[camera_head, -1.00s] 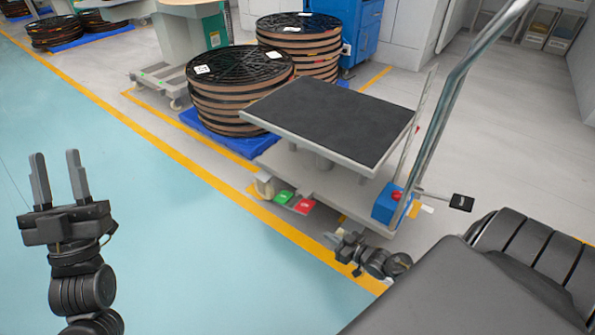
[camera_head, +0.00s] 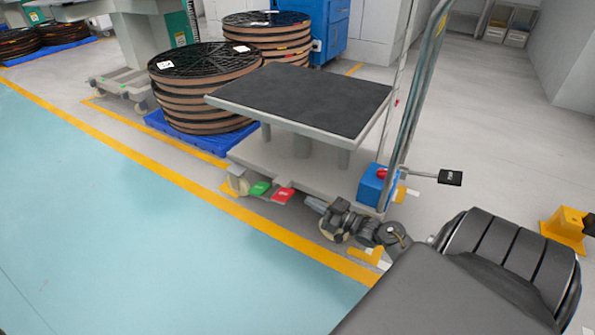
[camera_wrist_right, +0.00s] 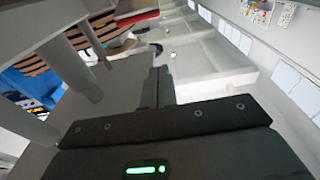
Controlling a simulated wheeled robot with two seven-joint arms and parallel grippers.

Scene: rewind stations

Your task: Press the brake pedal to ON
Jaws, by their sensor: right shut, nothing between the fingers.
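The lift cart (camera_head: 310,100) has a dark top and a pale base. A red pedal (camera_head: 284,195) and a green pedal (camera_head: 260,188) stick out side by side low at its front edge; their labels are too small to read. My right gripper (camera_head: 314,204) is low beside the base, just right of the red pedal and apart from it. Its fingers (camera_wrist_right: 158,86) are shut and empty. My left gripper is out of view.
Stacked reels (camera_head: 200,95) stand on a blue pallet (camera_head: 180,135) behind the cart. A blue box (camera_head: 372,188) with a red button and the cart's metal handle (camera_head: 420,90) stand right of my gripper. The blue-green floor (camera_head: 100,220) at left is clear.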

